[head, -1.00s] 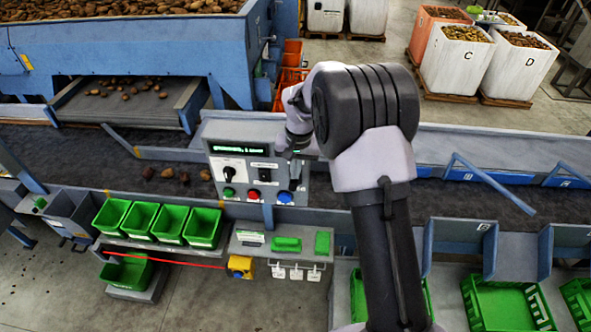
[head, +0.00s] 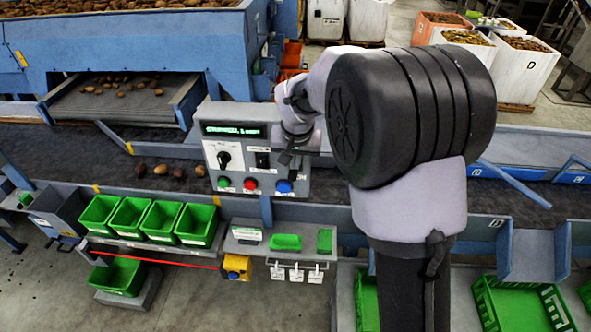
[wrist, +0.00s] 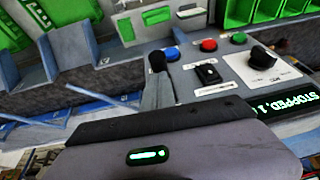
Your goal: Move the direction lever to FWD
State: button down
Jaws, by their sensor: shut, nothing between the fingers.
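The grey control panel (head: 235,184) stands at the belt's near side. Its small black direction lever (head: 263,160) sits in a dark plate right of a rotary knob; it also shows in the wrist view (wrist: 208,73). I cannot read the lettering beside it or tell its setting. My gripper (head: 286,163) is shut and empty in front of the panel's right part, above the blue button (head: 284,187). In the wrist view, its dark fingertips (wrist: 157,62) are beside the lever, apart from it in the picture; I cannot tell the depth gap.
The display (wrist: 290,105) begins with "STOPPED". The rotary knob (head: 224,159), green button (head: 223,182) and red button (head: 250,184) are close by. Green bins (head: 196,225) and a shelf (head: 250,246) are below. Several potatoes (head: 160,170) lie on the belt.

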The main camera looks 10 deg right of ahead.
aim_at(294, 181)
jog(key=f+b, duration=0.1)
jog(key=b, duration=0.3)
jog(key=s+f+t+b, duration=0.1)
jog(key=f+b, duration=0.1)
jog(key=b, duration=0.1)
jog(key=f+t+b, duration=0.1)
jog(key=b, duration=0.3)
jog(key=shift+s+a+f+h+b, duration=0.15)
jog(key=shift+s+a+h+b, duration=0.15)
jog(key=shift+h, duration=0.1)
jog(key=f+t+b, duration=0.1)
jog(key=t+b, duration=0.1)
jog(key=b, duration=0.5)
jog(key=shift+s+h, duration=0.15)
jog(key=shift+h, duration=0.15)
jog(key=b, duration=0.3)
jog(key=t+b, duration=0.1)
jog(key=b, duration=0.2)
jog(key=shift+s+a+f+t, duration=0.1)
jog(key=shift+s+f+t, duration=0.1)
jog(key=shift+f+t, duration=0.15)
jog(key=b, duration=0.3)
jog(key=shift+f, duration=0.35)
jog(key=shift+s+f+b, duration=0.1)
jog(key=shift+f+b, duration=0.15)
jog(key=shift+b, duration=0.2)
jog(key=shift+r, duration=0.1)
